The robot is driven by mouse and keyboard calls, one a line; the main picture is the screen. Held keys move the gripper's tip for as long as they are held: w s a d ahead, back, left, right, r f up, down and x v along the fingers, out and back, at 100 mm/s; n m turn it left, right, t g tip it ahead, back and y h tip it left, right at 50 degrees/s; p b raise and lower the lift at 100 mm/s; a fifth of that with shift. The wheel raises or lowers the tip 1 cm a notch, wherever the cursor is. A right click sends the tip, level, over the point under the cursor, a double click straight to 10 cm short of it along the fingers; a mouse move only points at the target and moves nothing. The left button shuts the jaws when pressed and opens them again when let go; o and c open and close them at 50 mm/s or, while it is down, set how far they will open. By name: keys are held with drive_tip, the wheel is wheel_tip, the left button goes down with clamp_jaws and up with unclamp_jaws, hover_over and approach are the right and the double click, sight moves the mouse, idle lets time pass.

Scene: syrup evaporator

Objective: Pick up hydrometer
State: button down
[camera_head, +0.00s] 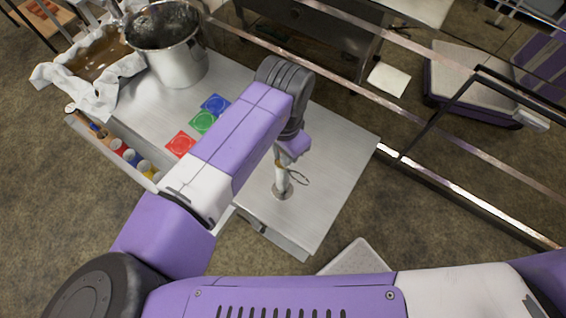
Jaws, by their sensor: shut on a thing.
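My gripper (287,161) points down over the right part of the steel table (338,150). It is shut on a slim pale upright thing, which I take to be the hydrometer (280,177). Below it is a small round metal piece (283,192) at the table top, and a thin dark ring (299,177) sticks out to the right. The fingers are small and partly hidden by my wrist. I cannot tell whether the hydrometer is clear of the metal piece.
A steel pot (178,62) stands at the table's back left, beside a brown-filled tray with white cloth (75,85). Blue (215,103), green (203,122) and red (180,144) squares lie mid-table. Metal rails (440,191) run at right.

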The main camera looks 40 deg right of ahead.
drive_tip(key=shift+r, duration=0.1)
wheel_tip(320, 180, up, 20)
drive_tip(key=b, duration=0.1)
drive_tip(key=shift+b, duration=0.4)
idle(0.4)
idle(0.3)
